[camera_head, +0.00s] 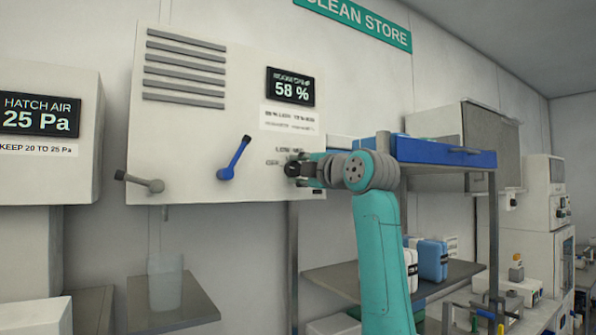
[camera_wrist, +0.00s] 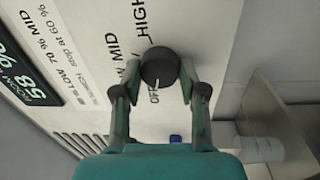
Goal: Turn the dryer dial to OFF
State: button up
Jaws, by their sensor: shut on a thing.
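The dryer dial (camera_wrist: 160,66) is a round dark knob on the white dryer panel (camera_head: 190,120). In the wrist view, a short white mark shows at its lower edge, near the printed OFF letters. LOW, MID and HIGH are printed around it, LOW partly hidden by a finger. My gripper (camera_wrist: 160,74) is shut on the dial, one finger on each side. In the head view, my gripper (camera_head: 296,168) covers most of the dial at the panel's lower right.
A blue lever (camera_head: 234,158) and a grey lever (camera_head: 141,182) stick out left of the dial. A room display (camera_head: 290,87) reads 58 %. A shelf with a blue tray (camera_head: 445,153) stands right of the panel, behind my arm.

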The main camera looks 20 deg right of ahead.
jog(key=o, duration=1.1)
jog(key=shift+o, duration=0.2)
jog(key=v, duration=1.2)
jog(key=shift+f, duration=0.1)
